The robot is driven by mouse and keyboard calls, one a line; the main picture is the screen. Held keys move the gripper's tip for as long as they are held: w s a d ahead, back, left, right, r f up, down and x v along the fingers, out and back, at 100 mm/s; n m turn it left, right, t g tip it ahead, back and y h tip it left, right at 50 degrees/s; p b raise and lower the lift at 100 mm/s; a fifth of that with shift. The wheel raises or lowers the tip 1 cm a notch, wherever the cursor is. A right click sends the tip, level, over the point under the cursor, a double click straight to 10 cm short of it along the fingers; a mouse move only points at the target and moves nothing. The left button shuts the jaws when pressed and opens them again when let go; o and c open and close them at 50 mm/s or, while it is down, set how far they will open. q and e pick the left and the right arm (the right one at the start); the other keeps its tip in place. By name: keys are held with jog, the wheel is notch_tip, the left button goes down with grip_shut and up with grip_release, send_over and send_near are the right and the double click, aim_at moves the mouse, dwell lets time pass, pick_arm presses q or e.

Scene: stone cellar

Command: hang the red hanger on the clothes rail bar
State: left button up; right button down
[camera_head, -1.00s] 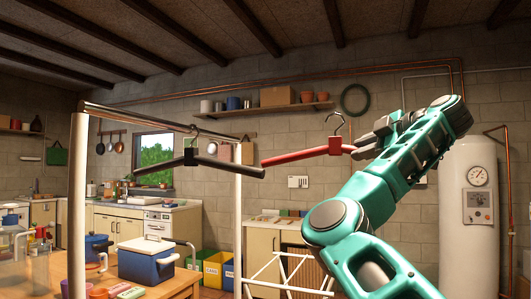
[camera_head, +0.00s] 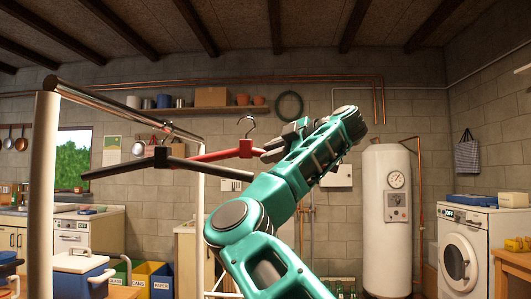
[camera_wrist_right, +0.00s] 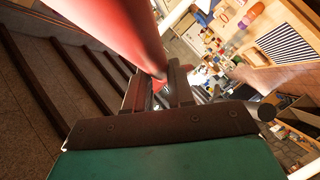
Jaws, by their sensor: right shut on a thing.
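The red hanger (camera_head: 222,154) has a dark hook (camera_head: 247,124) that points up and hooks on nothing. My right gripper (camera_head: 268,152) is shut on its right arm and holds it in the air, to the right of the clothes rail. It fills the top of the right wrist view as a large red bar (camera_wrist_right: 120,30) running between the jaws (camera_wrist_right: 160,90). The metal rail bar (camera_head: 110,104) runs from a near left post (camera_head: 40,190) to a far post (camera_head: 199,190). A black hanger (camera_head: 125,165) hangs from the bar. My left gripper is out of view.
The black hanger's right arm overlaps the red hanger's left end in the picture; I cannot tell whether they touch. A wall shelf (camera_head: 190,110) with pots is behind. A boiler (camera_head: 388,235) and a washing machine (camera_head: 468,245) stand to the right.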

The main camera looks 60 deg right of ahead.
aim_at(208, 161)
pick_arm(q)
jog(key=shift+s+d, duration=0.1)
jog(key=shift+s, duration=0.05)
pick_arm(e)
jog(key=shift+s, duration=0.1)
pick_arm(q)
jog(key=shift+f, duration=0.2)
